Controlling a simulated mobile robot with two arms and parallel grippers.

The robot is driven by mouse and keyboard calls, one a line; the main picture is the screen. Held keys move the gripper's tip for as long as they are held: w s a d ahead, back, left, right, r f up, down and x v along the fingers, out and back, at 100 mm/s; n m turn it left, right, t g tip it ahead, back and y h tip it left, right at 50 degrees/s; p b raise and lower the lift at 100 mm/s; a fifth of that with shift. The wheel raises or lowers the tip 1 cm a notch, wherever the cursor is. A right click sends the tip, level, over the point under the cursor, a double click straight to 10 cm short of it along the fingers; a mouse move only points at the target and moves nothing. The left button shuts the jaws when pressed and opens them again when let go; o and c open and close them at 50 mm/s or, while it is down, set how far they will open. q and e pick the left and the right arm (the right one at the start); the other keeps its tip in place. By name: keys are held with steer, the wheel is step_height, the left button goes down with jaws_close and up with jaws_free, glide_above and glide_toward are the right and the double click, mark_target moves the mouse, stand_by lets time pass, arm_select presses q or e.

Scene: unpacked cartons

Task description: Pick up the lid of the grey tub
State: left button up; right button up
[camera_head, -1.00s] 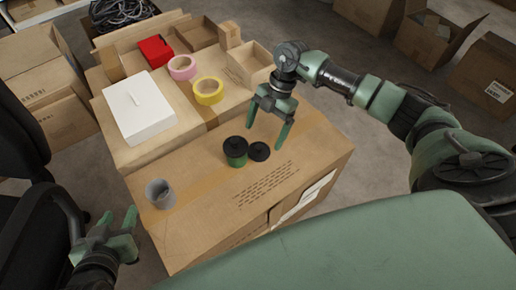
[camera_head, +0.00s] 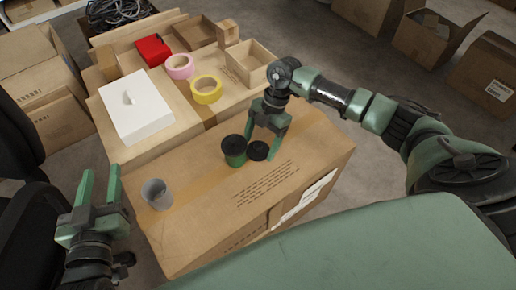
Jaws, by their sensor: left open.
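The grey tub (camera_head: 157,196) stands upright and open-topped at the left front of the large carton. A flat, round black lid (camera_head: 258,151) lies on the carton, right beside the green tub (camera_head: 235,157), whose top is black. I cannot tell from its look which tub this lid fits. My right gripper (camera_head: 261,147) is open, pointing down, with its fingers on either side of the black lid; whether they touch it is unclear. My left gripper (camera_head: 100,174) is open and empty, pointing up, to the left of the grey tub and off the carton.
A dark chair (camera_head: 30,215) is at the left. The carton's front is clear.

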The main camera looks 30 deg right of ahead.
steer(key=c, duration=0.9)
steer(key=shift+o, duration=0.2)
steer(key=shift+r, duration=0.1)
